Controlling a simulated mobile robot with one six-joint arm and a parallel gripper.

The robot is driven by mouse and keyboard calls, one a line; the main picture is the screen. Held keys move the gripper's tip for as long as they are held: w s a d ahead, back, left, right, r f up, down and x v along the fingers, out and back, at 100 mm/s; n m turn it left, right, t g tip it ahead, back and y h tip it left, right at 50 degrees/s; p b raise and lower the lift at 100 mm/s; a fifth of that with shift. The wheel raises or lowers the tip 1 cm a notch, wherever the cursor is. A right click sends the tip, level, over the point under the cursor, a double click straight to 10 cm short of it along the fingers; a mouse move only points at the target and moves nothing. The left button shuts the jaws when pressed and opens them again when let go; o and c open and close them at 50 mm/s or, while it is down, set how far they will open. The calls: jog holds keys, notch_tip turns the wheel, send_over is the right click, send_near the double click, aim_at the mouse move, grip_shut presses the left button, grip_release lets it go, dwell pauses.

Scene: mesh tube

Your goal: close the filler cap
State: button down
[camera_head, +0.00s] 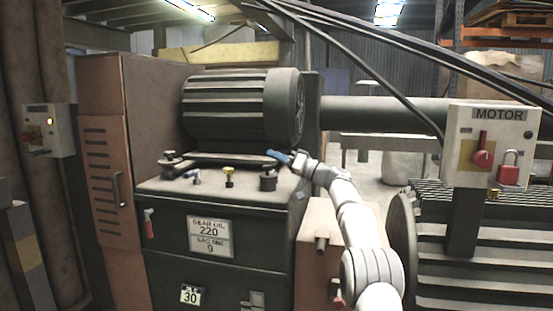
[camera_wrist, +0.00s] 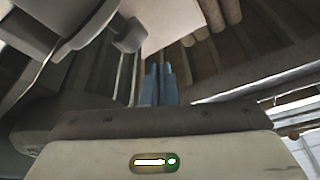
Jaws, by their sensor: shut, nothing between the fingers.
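On top of the dark gear oil box (camera_head: 165,218) stand several small fittings. A short dark cylindrical fitting (camera_head: 268,182) is at the right, and a dark disc-like fitting (camera_head: 172,160) is at the left. I cannot tell for sure which is the filler cap, or how far open it is. My gripper (camera_head: 277,156) has blue fingers, shut and empty, just above the right dark fitting and pointing left. The fingers also show together in the wrist view (camera_wrist: 158,85), with nothing between them. A grey rounded part (camera_wrist: 130,36) is up and left of them there.
A brass-coloured fitting (camera_head: 229,176) and a small blue-handled fitting (camera_head: 196,178) stand between the dark ones. The ribbed motor (camera_head: 235,108) is behind. A MOTOR switch box (camera_head: 490,145) with a red lock is at the right. Dark cables cross the upper right.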

jog(key=w+d+r+v, duration=0.1)
jog(key=w+v, duration=0.1)
jog(key=v, duration=0.8)
jog(key=s+a+r+m+g+h+p, duration=0.2)
jog(key=s+a+r+h+p, duration=0.15)
jog(key=s+p, duration=0.5)
jog(key=s+a+r+m+g+h+p, duration=0.35)
jog(key=s+h+p, duration=0.2)
jog(key=s, duration=0.65)
jog(key=s+d+h+p, duration=0.3)
jog(key=s+p, duration=0.2)
jog(key=s, duration=0.5)
jog(key=s+d+f+g+h+p, duration=0.1)
jog(key=s+p, duration=0.4)
jog(key=s, duration=0.6)
jog(key=s+d+f+m+h+p, duration=0.1)
jog(key=s+d+h+p, duration=0.3)
jog(key=s, duration=0.7)
jog(key=shift+d+f+h+p, duration=0.25)
jog(key=shift+h+p, duration=0.35)
jog(key=shift+h, duration=0.5)
jog(key=shift+s, duration=0.15)
